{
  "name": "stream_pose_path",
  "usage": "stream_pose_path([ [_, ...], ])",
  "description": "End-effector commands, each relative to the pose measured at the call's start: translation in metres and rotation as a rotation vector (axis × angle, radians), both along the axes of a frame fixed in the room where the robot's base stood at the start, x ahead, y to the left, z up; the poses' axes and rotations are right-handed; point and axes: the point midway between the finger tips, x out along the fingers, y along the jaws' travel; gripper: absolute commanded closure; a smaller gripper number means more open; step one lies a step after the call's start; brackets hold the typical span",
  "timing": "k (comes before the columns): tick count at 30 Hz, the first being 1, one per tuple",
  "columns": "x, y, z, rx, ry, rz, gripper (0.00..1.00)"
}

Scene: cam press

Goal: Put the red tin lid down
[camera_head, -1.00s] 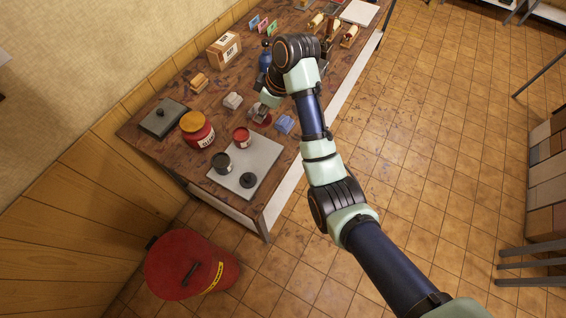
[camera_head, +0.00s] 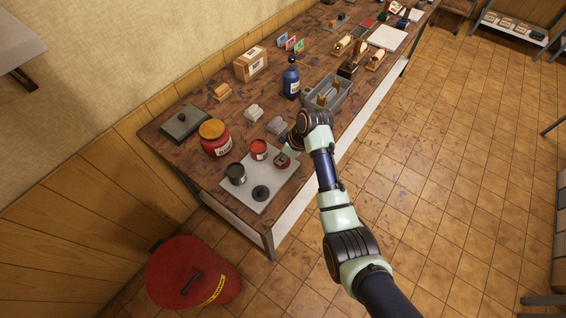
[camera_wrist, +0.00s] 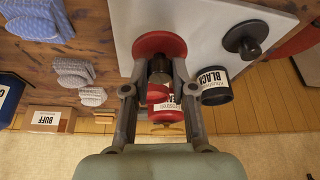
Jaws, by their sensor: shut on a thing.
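My gripper (camera_wrist: 160,72) is shut on the dark knob of the red tin lid (camera_wrist: 158,43). In the head view the red tin lid (camera_head: 283,162) is at the right edge part of the pale grey slab (camera_head: 240,202), beside the open red tin (camera_head: 259,149). I cannot tell whether the lid touches the slab. In the wrist view the red tin (camera_wrist: 168,108) is partly hidden behind my fingers. The black tin (camera_head: 236,174) stands at the slab's left, with the black lid (camera_head: 261,192) lying in front of it.
A large red jar (camera_head: 215,142) with an orange-brown top stands behind the slab. Folded rags (camera_head: 277,125), a blue bottle (camera_head: 291,80) and a grey tray (camera_head: 332,92) are farther along the bench. The slab's front middle, around the black lid, has bare room.

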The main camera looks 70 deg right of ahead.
Motion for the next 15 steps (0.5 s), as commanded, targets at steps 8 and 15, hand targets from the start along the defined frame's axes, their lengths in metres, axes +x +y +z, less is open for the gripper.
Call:
stream_pose_path([
  [8,0.0,0.0,-0.041,0.001,0.001,0.0,0.98],
  [15,0.0,0.0,-0.041,0.001,0.001,0.0,0.98],
])
